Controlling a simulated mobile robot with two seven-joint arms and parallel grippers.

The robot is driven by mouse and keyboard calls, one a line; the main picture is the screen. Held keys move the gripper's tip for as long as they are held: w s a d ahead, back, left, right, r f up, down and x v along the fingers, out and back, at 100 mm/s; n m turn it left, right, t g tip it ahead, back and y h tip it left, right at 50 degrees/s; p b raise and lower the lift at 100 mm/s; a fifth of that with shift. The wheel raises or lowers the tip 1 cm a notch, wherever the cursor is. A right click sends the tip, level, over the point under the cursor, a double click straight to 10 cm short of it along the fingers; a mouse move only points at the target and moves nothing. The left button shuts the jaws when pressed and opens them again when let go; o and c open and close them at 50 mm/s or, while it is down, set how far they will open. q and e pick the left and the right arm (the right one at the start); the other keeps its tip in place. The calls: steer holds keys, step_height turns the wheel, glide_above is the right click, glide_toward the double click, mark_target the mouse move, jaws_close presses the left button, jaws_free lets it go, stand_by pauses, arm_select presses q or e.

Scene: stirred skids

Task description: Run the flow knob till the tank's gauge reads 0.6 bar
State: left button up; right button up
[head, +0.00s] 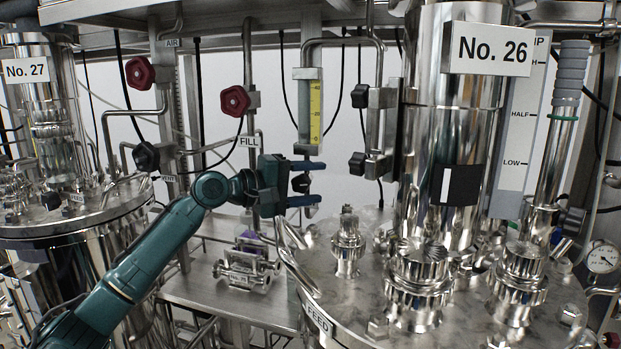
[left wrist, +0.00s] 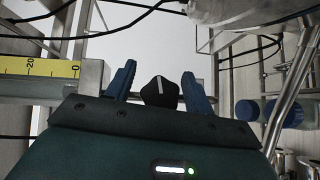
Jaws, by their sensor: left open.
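The flow knob (head: 301,184) is a small black knob below the yellow-scaled flow tube (head: 315,112). My left gripper (head: 318,183) is open, with its blue fingers above and below the knob in the head view. In the left wrist view the knob (left wrist: 160,93) shows a white pointer line and sits between the open fingers (left wrist: 158,80), with a gap on each side. The gauge (head: 602,257), a small round white dial, is at the right edge by the No. 26 tank (head: 455,130); its reading is too small to tell. My right gripper is not in view.
Red handwheels (head: 235,100) and other black knobs (head: 360,96) are on the pipes nearby. A steel block with a label (head: 246,268) lies on the bench below. Tank fittings (head: 347,245) stand close to the right of my gripper. Blue-capped bottles (left wrist: 248,110) show in the left wrist view.

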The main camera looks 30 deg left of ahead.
arm_select(q)
steer(key=shift+c, duration=0.4)
steer(key=c, duration=0.9)
steer(key=shift+d, duration=0.1)
steer(key=shift+r+n+t+h, duration=0.1)
steer(key=shift+n+t+h, duration=0.2)
steer(key=shift+n+h, duration=0.15)
steer(key=o, duration=1)
steer(key=shift+b, duration=0.3)
